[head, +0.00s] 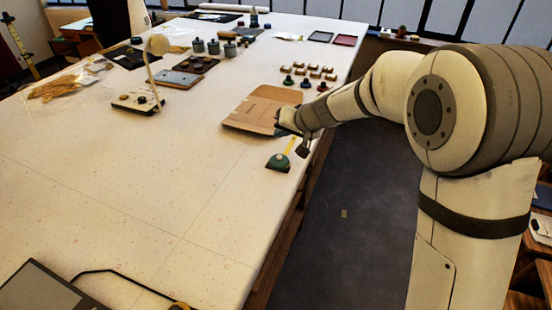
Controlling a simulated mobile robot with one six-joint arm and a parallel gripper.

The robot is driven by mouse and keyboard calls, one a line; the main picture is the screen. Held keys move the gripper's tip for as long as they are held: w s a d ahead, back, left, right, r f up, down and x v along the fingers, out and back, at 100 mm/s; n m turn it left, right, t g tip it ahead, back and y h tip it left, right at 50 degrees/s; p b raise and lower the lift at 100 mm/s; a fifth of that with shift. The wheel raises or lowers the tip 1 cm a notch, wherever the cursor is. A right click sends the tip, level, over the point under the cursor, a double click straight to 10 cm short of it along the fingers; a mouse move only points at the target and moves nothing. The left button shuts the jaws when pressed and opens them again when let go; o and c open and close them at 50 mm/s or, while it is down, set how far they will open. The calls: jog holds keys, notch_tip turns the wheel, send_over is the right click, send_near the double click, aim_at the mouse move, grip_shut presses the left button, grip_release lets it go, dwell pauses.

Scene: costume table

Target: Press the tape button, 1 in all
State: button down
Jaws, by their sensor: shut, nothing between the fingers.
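A green tape measure (278,162) lies on the table (190,190) near its right edge. A short length of yellow tape (290,145) shows beside it, toward my gripper. The button on the tape measure is too small to make out. My gripper (302,151) is just up and to the right of the tape measure, near the table edge, shut and empty. It looks apart from the tape measure, but its height above the table is hard to tell.
A brown cardboard piece (258,108) lies behind my gripper. Several small dark and tan pieces (310,72) stand beyond it. A lamp (150,75) on a base stands to the left. A laptop-like device (40,290) is at front left.

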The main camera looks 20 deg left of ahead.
jog(key=b, duration=0.3)
send_over(282, 162)
notch_tip(282, 162, down, 4)
jog(key=shift+w+f, duration=0.15)
jog(key=shift+f+b, duration=0.6)
jog(key=shift+f, duration=0.1)
dwell(1.2)
jog(key=shift+f+b, duration=0.35)
jog(key=shift+b, duration=0.45)
jog(key=shift+f+b, duration=0.35)
jog(key=shift+b, duration=0.2)
dwell(0.4)
jog(key=shift+r, duration=0.15)
dwell(0.3)
jog(key=shift+r+p, duration=0.4)
jog(key=shift+r, duration=0.3)
